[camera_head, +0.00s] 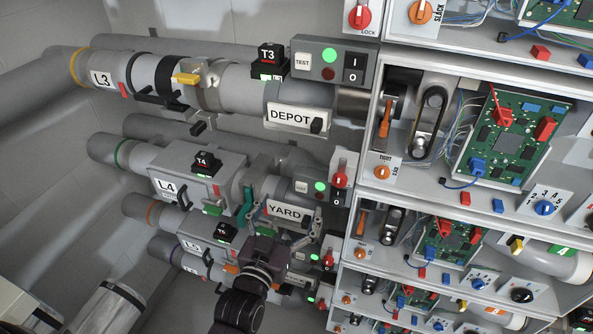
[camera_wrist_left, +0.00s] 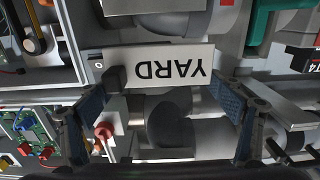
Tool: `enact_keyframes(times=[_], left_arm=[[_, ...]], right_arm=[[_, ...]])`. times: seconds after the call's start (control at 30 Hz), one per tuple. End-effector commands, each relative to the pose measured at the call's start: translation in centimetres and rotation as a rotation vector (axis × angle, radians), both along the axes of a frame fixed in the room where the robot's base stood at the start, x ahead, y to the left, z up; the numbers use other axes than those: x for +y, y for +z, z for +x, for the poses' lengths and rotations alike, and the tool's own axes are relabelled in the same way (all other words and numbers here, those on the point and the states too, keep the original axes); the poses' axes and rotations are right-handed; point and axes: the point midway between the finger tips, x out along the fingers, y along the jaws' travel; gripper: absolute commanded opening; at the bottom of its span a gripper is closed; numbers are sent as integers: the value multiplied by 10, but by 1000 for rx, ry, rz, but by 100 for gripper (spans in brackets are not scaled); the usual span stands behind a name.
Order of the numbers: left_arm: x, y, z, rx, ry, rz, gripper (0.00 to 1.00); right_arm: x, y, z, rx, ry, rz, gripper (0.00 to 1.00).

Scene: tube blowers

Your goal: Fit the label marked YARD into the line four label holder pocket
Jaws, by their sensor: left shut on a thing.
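The white label marked YARD (camera_head: 284,210) is at the line four pipe, below and left of that line's control box (camera_head: 318,190). It shows upside down in the left wrist view (camera_wrist_left: 165,66). My left gripper (camera_head: 284,214) comes up from below, its fingers (camera_wrist_left: 158,100) spread to the label's two ends and shut on it. A dark block sits on one end of the label. The line four holder pocket is mostly hidden behind the label; I cannot tell whether the label is seated in it. My right gripper is out of view.
The L4 box (camera_head: 187,183) with its T4 tag (camera_head: 205,161) lies left of the label. A teal handle (camera_head: 246,207) stands close by the left finger. The DEPOT label (camera_head: 289,116) is on line three above. Shelves of circuit boards (camera_head: 505,135) stand right.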

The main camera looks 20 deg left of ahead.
Motion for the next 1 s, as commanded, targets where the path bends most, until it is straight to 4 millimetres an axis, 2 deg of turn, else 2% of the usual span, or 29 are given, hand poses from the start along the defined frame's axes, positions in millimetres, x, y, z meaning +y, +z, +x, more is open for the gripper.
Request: enact_keyframes(times=[0.03, 0.1, 0.23, 0.37, 0.63, 0.83, 1.0], left_arm=[[-1, 15, 15, -4, -1, 0, 58], [-2, 20, 29, -3, -3, -1, 58], [-3, 24, 42, -1, -5, -1, 58], [-3, 24, 45, 1, -6, -2, 58], [-3, 24, 44, 0, -6, -1, 58], [-3, 24, 43, 1, -6, -1, 58], [-3, 8, 43, 1, -6, -1, 58]], right_arm=[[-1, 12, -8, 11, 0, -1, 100], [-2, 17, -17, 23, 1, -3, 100], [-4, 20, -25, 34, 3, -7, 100], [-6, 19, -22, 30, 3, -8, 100], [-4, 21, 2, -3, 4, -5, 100], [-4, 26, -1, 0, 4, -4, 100], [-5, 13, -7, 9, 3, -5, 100]])
